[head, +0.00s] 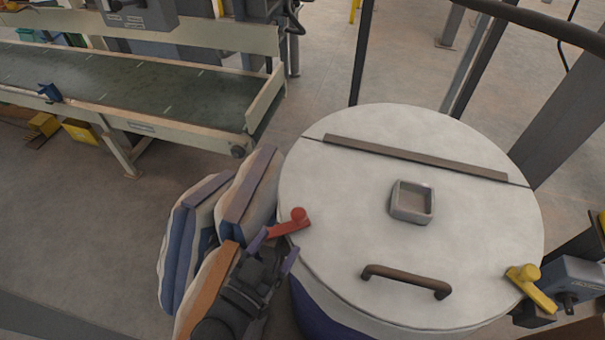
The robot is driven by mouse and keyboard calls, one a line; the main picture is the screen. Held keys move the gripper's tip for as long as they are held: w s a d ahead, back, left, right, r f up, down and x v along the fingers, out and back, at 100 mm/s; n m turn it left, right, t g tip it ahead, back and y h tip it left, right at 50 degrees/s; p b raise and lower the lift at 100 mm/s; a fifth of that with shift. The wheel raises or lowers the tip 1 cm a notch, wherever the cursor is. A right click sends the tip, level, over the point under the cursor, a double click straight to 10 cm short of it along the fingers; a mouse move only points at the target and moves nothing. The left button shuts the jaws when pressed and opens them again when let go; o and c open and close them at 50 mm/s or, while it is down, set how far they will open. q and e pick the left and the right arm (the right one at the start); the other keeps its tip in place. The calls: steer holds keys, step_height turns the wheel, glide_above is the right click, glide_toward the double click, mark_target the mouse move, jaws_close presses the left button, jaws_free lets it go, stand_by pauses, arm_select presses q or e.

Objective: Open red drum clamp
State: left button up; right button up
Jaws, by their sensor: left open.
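The red drum clamp (291,223) sits on the left edge of the drum lid, a lever with a round knob at its upper end. The round white drum lid (350,205) lies flat on the drum, whose dark blue side (325,312) shows below. My left gripper (274,243) is open at the red clamp's lower left end, its fingers close around or beside it. I cannot tell whether they touch the clamp. My right gripper is not in view.
Filled sacks (247,200) stand left of the drum. A conveyor (150,88) is at upper left. Dark posts (570,115) stand at right.

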mark_target(303, 210)
arm_select(q)
steer(key=b+x, duration=0.1)
steer(key=x, duration=0.8)
steer(key=shift+w+d+b, duration=0.2)
steer(key=shift+d+b, duration=0.05)
steer(key=shift+b, duration=0.15)
jaws_close()
stand_by(0.9)
